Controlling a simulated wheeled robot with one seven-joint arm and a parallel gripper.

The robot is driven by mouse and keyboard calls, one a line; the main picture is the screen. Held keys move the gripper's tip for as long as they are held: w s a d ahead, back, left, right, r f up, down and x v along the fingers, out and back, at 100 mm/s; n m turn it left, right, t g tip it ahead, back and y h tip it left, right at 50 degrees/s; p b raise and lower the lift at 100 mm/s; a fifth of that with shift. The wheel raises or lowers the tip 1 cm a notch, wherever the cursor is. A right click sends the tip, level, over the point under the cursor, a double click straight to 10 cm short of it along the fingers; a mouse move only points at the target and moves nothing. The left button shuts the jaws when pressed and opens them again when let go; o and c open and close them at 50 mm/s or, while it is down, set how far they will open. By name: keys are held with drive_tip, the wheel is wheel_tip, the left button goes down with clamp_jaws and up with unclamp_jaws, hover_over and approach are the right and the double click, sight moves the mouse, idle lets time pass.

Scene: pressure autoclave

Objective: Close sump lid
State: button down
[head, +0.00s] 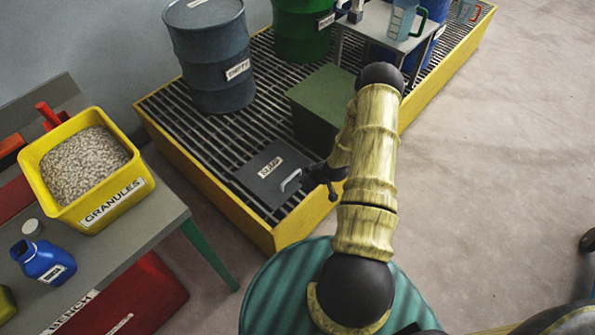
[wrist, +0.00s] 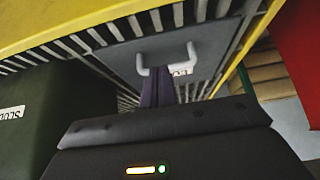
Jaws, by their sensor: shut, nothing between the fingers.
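The sump lid (head: 262,186) is a dark grey square panel with a white label and a pale handle (head: 291,181). It lies flat or nearly flat in the grating at the near left end of the yellow spill platform. In the wrist view the lid (wrist: 125,62) fills the upper middle, with its U-shaped handle (wrist: 192,52) partly behind my fingers. My gripper (wrist: 160,73) is shut and empty, its purple fingertips at the handle; I cannot tell whether they touch it. In the head view my gripper (head: 318,182) is just right of the handle, partly hidden by my arm.
A green box (head: 318,95) stands on the grating (head: 165,110) beside the lid; a grey drum (head: 212,60) and green drum (head: 300,30) stand behind. A bench (head: 130,225) with yellow granules bin (head: 100,205) is left.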

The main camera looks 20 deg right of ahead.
drive_tip(key=shift+s+d+f, duration=0.1)
drive_tip(key=shift+s+d, duration=0.25)
drive_tip(key=shift+s, duration=0.5)
drive_tip(key=shift+s+d+f, duration=0.1)
drive_tip(key=shift+s+d, duration=0.25)
drive_tip(key=shift+s, duration=0.5)
drive_tip(key=a+r+m+g+h, duration=0.1)
drive_tip(key=a+r, duration=0.2)
drive_tip(key=r, duration=0.8)
drive_tip(key=a+r+g+h, duration=0.1)
drive_tip(key=a+r, duration=0.1)
drive_tip(key=r, duration=0.8)
drive_tip(key=s+a+r+m+g, duration=0.1)
drive_tip(key=s+a+r+m, duration=0.1)
drive_tip(key=s+a+r, duration=0.5)
drive_tip(key=s+a+r+m, duration=0.1)
drive_tip(key=s+a+r, duration=0.3)
drive_tip(key=r, duration=0.5)
wheel_tip(320, 180, up, 21)
drive_tip(key=p, duration=2.1)
drive_tip(key=shift+s+f, duration=0.15)
drive_tip(key=shift+s, duration=0.15)
drive_tip(key=shift+f, duration=0.1)
